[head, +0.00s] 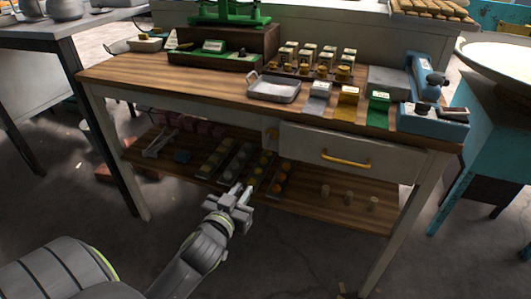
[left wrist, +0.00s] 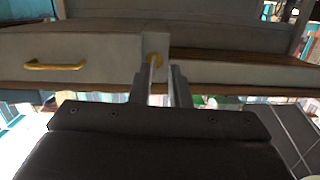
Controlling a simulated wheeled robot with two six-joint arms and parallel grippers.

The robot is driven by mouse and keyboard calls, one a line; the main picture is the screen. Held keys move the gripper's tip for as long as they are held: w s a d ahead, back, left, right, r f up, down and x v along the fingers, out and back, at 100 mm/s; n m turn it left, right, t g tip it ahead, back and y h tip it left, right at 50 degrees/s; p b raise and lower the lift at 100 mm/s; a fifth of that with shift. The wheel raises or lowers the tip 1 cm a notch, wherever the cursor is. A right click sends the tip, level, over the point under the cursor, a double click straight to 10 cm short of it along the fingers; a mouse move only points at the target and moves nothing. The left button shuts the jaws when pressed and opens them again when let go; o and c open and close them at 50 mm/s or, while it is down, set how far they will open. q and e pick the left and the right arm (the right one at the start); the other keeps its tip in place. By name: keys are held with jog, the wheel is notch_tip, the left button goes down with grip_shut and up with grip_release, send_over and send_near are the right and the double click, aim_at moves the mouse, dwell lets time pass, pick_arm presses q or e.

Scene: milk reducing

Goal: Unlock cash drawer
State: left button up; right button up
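The cash drawer (head: 328,152) is a pale front under the wooden counter with a yellow handle (head: 346,160); it looks closed. A small brass-coloured lock or knob (head: 272,134) sits just left of the drawer front. My left gripper (head: 243,190) is in front of the lower shelf, below and left of that knob. In the left wrist view the drawer front (left wrist: 95,45) is at left, and the brass piece (left wrist: 155,59) shows just beyond the fingertips (left wrist: 163,72). The fingers have a narrow gap with nothing clearly held. My right gripper is out of view.
The counter (head: 150,75) holds a metal tray (head: 274,88), a green scale (head: 230,12), small packages and a blue device (head: 433,118). The lower shelf (head: 310,205) carries small goods. A turquoise cabinet (head: 490,140) stands at right. Floor in front is mostly clear.

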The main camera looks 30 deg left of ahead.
pick_arm(q)
notch_tip(320, 180, up, 5)
jog(key=s+d+t, duration=0.1)
jog(key=b, duration=0.1)
send_near(269, 139)
jog(key=x, duration=0.8)
jog(key=shift+w+a+f, duration=0.25)
jog(key=shift+a, duration=0.05)
grip_shut()
